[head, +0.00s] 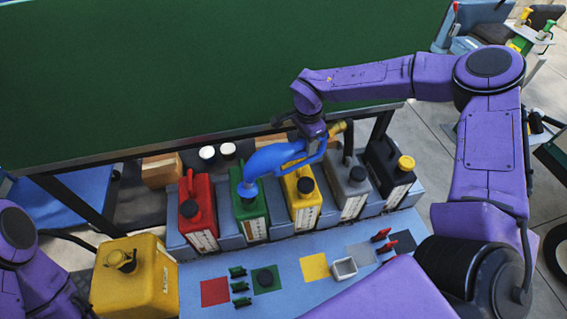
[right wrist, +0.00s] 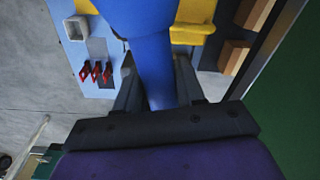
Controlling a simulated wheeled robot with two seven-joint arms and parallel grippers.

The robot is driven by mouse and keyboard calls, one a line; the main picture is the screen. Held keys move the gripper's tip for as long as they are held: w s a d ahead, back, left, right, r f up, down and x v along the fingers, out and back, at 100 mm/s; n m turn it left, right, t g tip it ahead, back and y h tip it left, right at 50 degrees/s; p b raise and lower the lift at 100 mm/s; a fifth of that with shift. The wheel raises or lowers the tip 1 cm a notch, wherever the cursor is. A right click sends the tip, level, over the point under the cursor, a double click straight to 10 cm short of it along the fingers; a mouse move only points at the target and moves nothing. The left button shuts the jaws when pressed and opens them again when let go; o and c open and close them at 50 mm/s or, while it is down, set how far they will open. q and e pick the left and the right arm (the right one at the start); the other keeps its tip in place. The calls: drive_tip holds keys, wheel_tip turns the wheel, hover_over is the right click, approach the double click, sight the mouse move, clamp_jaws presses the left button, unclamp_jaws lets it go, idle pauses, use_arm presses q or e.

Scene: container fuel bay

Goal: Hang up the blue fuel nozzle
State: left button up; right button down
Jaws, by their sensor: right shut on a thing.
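The blue fuel nozzle (head: 275,157) hangs in front of the green panel, above the row of cans. My right gripper (head: 314,140) is shut on its handle. In the right wrist view the blue nozzle (right wrist: 152,65) runs between the two dark fingers (right wrist: 158,95). The spout end points down at the top of the green can (head: 249,213); I cannot tell whether it is inside the mouth or just above it. A yellow piece (head: 338,128) shows just right of the nozzle; its link to it is unclear. My left gripper is out of view; only part of that arm shows.
Red (head: 198,212), yellow (head: 302,205), grey (head: 347,190) and black cans (head: 386,175) stand beside the green can. The blue bench (head: 230,272) in front holds coloured squares, a small grey tray (head: 344,268) and red clips. A large yellow container (head: 138,280) stands at left.

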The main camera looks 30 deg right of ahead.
wheel_tip(320, 180, up, 5)
drive_tip(key=p, duration=0.3)
drive_tip(key=shift+w+f, duration=0.1)
drive_tip(key=shift+f, duration=0.1)
drive_tip(key=shift+r, duration=1.35)
